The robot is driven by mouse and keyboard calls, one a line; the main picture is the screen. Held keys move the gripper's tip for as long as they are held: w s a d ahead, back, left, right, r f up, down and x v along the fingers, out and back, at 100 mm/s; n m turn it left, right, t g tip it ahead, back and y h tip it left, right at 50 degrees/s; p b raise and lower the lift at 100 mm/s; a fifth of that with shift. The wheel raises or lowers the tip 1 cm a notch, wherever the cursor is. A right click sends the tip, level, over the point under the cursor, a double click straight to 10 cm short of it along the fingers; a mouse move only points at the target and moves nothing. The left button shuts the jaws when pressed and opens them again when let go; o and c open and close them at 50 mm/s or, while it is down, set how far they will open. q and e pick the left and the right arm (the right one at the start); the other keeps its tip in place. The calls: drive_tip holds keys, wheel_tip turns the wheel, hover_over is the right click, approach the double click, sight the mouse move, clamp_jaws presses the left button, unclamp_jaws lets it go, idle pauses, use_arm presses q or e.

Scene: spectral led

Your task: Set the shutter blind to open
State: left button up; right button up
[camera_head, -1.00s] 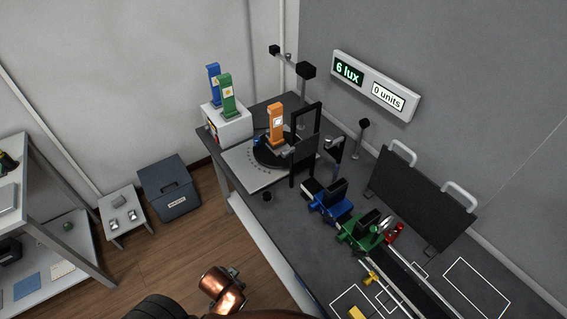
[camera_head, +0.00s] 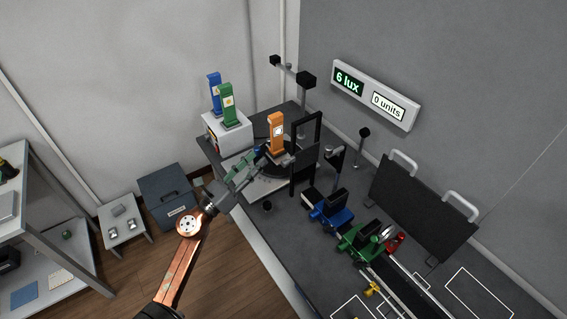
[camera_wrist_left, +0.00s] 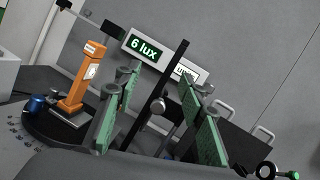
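The shutter blind is a black upright frame with a dark panel (camera_head: 304,172) in its lower part and an open window above, standing on the bench beside the turntable. In the left wrist view its frame (camera_wrist_left: 171,72) shows nearly edge-on, as a slanting dark bar. A small grey round knob (camera_wrist_left: 158,105) appears beside the bar, between my fingers. My left gripper (camera_head: 268,158) is open, its green-padded fingers pointing at the shutter; it also shows in the left wrist view (camera_wrist_left: 158,118). Nothing is held. Contact with the knob cannot be told. My right gripper is not in view.
An orange lamp (camera_head: 277,134) stands on the turntable close to my left gripper. Blue (camera_head: 215,92) and green lamps (camera_head: 228,105) stand on a white box. Blue (camera_head: 332,209) and green (camera_head: 362,242) devices sit right of the shutter. The wall display (camera_head: 375,94) reads 6 lux, 0 units.

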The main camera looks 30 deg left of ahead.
sight(282, 163)
use_arm(q)
drive_tip(key=w+d+f+m+g+h, duration=0.1)
drive_tip(key=w+d+m, duration=0.1)
drive_tip(key=w+m, duration=0.1)
drive_tip(key=w+d+f+m+g+h, duration=0.1)
drive_tip(key=w+f+m, duration=0.1)
drive_tip(key=w+m, duration=0.1)
drive_tip(key=w+d+f+m+g+h, duration=0.1)
drive_tip(key=w+d+f+m+g, duration=0.1)
drive_tip(key=w+m, duration=0.1)
drive_tip(key=shift+d+h+p, duration=0.3)
drive_tip(key=shift+h, duration=0.1)
drive_tip(key=shift+s, duration=0.1)
drive_tip(key=shift+c, duration=0.5)
drive_tip(key=shift+r, duration=0.1)
clamp_jaws()
drive_tip(key=shift+r, duration=0.1)
